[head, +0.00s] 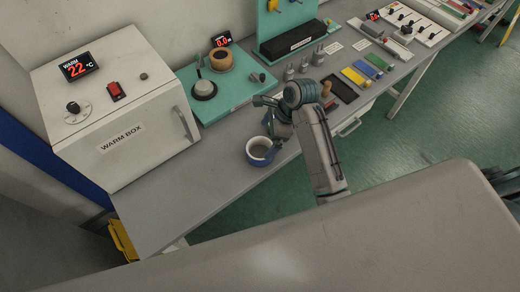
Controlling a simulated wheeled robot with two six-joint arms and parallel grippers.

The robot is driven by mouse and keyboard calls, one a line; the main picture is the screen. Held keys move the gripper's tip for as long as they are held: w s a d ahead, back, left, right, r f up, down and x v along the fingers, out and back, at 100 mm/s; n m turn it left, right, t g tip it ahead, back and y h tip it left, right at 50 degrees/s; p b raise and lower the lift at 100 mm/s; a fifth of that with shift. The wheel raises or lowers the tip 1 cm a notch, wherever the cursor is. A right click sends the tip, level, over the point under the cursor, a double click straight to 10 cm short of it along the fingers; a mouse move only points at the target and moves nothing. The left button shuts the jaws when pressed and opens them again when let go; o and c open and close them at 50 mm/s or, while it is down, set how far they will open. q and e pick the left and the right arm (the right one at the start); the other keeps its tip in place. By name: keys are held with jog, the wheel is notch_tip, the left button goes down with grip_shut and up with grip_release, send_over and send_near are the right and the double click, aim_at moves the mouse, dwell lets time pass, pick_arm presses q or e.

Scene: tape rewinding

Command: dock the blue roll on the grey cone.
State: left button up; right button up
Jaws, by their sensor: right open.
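The blue roll (249,157), a blue ring with a pale inner rim, lies on the grey bench in front of the teal board. My right gripper (272,146) is open at the right side of the roll, its fingers close to the rim. I cannot tell whether they touch it. The grey cone (204,87), with a dark base, stands on the left part of the teal board, behind and left of the roll. No roll shows on the cone. My left gripper is not in view.
A white warm box (130,125) stands left. A brown roll (220,60) sits behind the cone on the teal board (232,96). A small display (221,41) stands behind it. Small metal weights (304,66) stand right of the board. The bench front left is clear.

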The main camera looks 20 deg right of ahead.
aim_at(255, 155)
jog(key=x, duration=0.2)
jog(key=shift+a+f, duration=0.2)
jog(key=shift+f, duration=0.1)
jog(key=shift+a+f+p, duration=0.15)
jog(key=shift+f+p, duration=0.15)
jog(key=shift+p, duration=0.3)
jog(key=x, duration=0.1)
jog(key=p+x, duration=0.1)
jog(key=x, duration=0.1)
jog(key=shift+s+f+p, duration=0.25)
jog(key=shift+f+p, duration=0.05)
jog(key=shift+w+a+f, duration=0.1)
jog(key=shift+f, duration=0.35)
jog(key=c, duration=0.9)
